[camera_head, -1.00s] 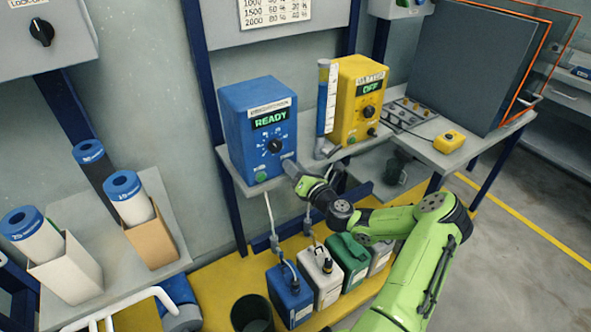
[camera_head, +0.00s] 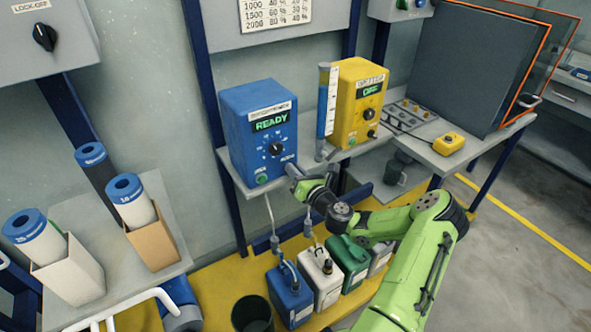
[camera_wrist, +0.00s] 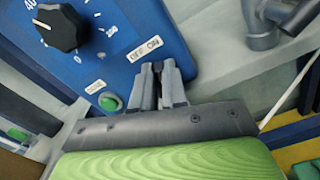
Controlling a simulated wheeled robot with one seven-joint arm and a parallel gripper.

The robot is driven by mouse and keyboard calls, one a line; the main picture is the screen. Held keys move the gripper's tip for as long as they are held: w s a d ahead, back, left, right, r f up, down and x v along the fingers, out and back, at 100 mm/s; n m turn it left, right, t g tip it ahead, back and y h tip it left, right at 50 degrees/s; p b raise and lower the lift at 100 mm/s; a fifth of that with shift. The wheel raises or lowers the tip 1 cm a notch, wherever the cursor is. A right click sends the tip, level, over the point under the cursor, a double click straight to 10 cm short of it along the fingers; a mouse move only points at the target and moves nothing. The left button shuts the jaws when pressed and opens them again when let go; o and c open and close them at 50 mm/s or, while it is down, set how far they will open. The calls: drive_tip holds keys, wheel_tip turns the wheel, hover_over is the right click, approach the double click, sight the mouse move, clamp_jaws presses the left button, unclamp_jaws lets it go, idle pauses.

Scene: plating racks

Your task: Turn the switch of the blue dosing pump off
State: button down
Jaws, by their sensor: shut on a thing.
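The blue dosing pump (camera_head: 240,112) stands on the shelf, its display lit with READY. It has a dial (camera_head: 275,148) and a green button (camera_head: 262,180) on its front. In the wrist view the blue pump face (camera_wrist: 112,25) shows the black dial (camera_wrist: 60,28), the green button (camera_wrist: 110,102) and an OFF ON label (camera_wrist: 145,48). My gripper (camera_head: 290,168) is at the pump's lower right front corner. In the wrist view my gripper (camera_wrist: 158,68) is shut on the switch just below that label. The fingers hide the switch, so its position cannot be seen.
A yellow pump (camera_head: 350,95) showing OFF and a blue-filled clear tube (camera_head: 327,105) stand close to the right. Several canisters, including a blue one (camera_head: 290,295), stand below on the yellow floor. Grey pipe fittings (camera_wrist: 262,25) show right of my fingers in the wrist view.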

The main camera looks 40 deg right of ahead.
drive_tip(key=n, duration=0.3)
drive_tip(key=n+b, duration=0.1)
drive_tip(key=n, duration=0.3)
drive_tip(key=a+n, duration=0.1)
drive_tip(key=n, duration=0.3)
drive_tip(key=shift+f, duration=0.1)
drive_tip(key=shift+n, duration=0.3)
idle(0.3)
drive_tip(key=c, duration=1.2)
unclamp_jaws()
drive_tip(key=shift+o, duration=0.2)
drive_tip(key=s+a, duration=0.1)
drive_tip(key=s, duration=1.4)
drive_tip(key=shift+s+p, duration=0.3)
drive_tip(key=shift+s, duration=0.05)
